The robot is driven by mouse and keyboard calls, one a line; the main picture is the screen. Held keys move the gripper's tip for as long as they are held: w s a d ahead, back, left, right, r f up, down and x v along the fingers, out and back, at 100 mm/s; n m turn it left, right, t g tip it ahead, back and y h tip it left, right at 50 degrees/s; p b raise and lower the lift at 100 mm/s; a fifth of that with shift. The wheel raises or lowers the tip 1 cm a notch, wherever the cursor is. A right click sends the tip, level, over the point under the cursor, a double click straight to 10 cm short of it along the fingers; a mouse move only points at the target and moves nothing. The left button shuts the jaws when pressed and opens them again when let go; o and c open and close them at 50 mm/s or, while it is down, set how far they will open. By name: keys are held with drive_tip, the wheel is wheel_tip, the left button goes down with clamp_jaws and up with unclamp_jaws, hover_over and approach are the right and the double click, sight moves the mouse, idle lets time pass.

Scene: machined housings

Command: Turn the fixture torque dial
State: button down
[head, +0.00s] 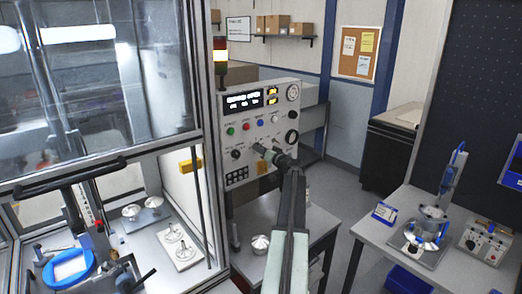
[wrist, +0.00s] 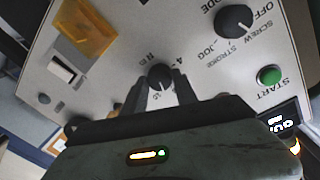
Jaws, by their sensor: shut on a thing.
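A small black dial (wrist: 161,76) with numbers around it sits on the light grey control panel (head: 243,106). It shows in the middle of the wrist view, upside down to the camera. My gripper (wrist: 161,88) is shut on this dial, one dark finger at each side of it. In the head view my gripper (head: 266,150) reaches the lower middle of the panel and hides the dial. The dial's exact setting is too small to read.
A larger black mode knob (wrist: 234,19) and a green start button (wrist: 270,75) are close by on the panel. A yellow cover (wrist: 84,31) and a rocker switch (wrist: 64,68) lie on the other side. A glass-walled enclosure (head: 203,100) stands just left of the panel.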

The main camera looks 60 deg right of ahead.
drive_tip(key=m, duration=0.6)
drive_tip(key=m+y+p, duration=0.1)
drive_tip(key=m, duration=0.6)
drive_tip(key=shift+d+r, duration=0.15)
drive_tip(key=shift+m, duration=0.3)
idle(0.3)
drive_tip(key=c, duration=1)
unclamp_jaws()
drive_tip(key=shift+w+y, duration=0.15)
drive_tip(key=shift+y, duration=0.15)
drive_tip(key=shift+o, duration=0.2)
drive_tip(key=p+v, duration=0.1)
drive_tip(key=v, duration=0.7)
